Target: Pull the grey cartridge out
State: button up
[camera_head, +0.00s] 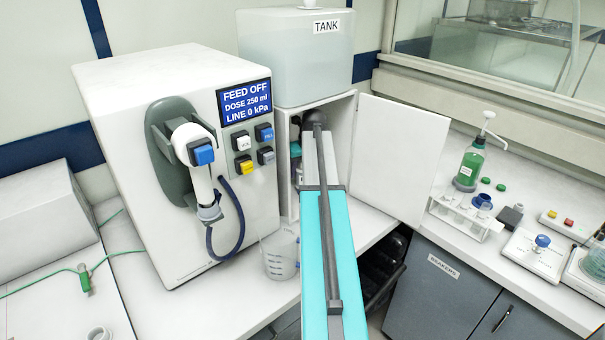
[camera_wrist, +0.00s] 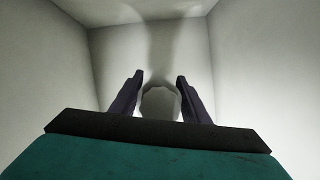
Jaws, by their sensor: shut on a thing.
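In the wrist view, my gripper (camera_wrist: 160,82) has its two dark fingers on either side of a pale grey rounded piece, the grey cartridge (camera_wrist: 160,103), and is shut on it. Only the near end of the cartridge shows; the rest is hidden by the fingers and the gripper body. Plain pale walls surround it on the left, right and far side. In the head view my arm reaches into the open white cabinet (camera_head: 343,108) under the tank (camera_head: 290,55). The arm hides the cartridge and fingertips there.
The cabinet door (camera_head: 400,155) stands open to the right. The white dispenser machine (camera_head: 150,100), its display reading "FEED OFF" and "LINE 0 kPa", stands close on the left. A clear beaker (camera_head: 280,255) stands left of my arm. A green bottle (camera_head: 470,165) and tube rack (camera_head: 460,215) are right.

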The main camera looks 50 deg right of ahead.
jog(key=shift+r+p, duration=0.55)
jog(key=shift+r, duration=0.3)
dwell(0.8)
